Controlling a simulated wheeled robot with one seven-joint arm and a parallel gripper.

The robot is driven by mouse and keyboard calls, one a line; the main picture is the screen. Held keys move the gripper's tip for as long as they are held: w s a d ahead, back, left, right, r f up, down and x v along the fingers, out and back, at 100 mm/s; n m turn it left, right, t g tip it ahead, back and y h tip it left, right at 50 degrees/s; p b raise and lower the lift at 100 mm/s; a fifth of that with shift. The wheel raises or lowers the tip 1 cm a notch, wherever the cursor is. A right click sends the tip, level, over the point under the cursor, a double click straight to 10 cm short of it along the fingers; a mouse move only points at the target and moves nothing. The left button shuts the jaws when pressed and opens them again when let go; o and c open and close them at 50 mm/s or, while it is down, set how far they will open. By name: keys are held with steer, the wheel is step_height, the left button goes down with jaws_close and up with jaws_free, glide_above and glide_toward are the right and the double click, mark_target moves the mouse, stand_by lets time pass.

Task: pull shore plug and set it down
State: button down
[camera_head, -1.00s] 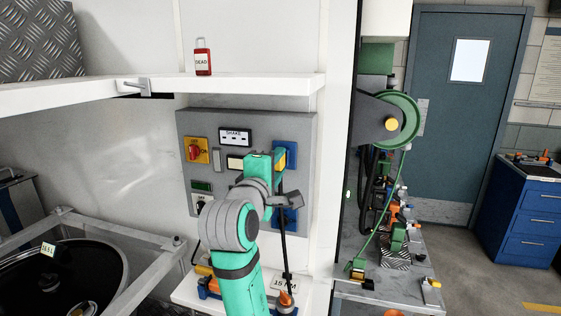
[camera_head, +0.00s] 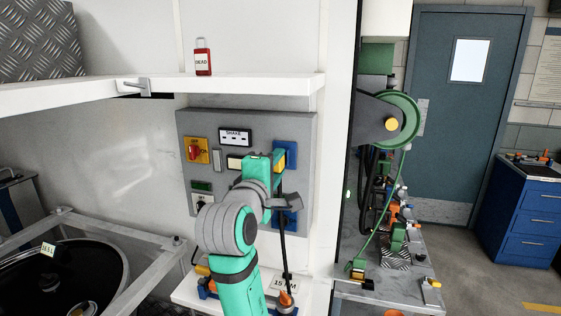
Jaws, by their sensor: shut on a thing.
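A grey electrical panel (camera_head: 240,122) on the white wall carries blue sockets (camera_head: 291,150) on its right side. My gripper is at the panel's right side in front of these sockets, mostly hidden behind my own teal and grey arm. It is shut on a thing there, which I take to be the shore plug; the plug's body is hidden. A dark cable (camera_head: 284,250) hangs from beside my gripper down to the white lower shelf. I cannot tell whether the plug is seated in the socket.
A red padlock tagged DEAD (camera_head: 203,62) stands on the white upper shelf (camera_head: 250,84). Orange and blue items (camera_head: 285,300) crowd the lower shelf. A green reel (camera_head: 398,120) and a cluttered bench are at right. A black tank (camera_head: 70,270) in a frame is at lower left.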

mark_target(276, 166)
steer(key=shift+v, duration=1.95)
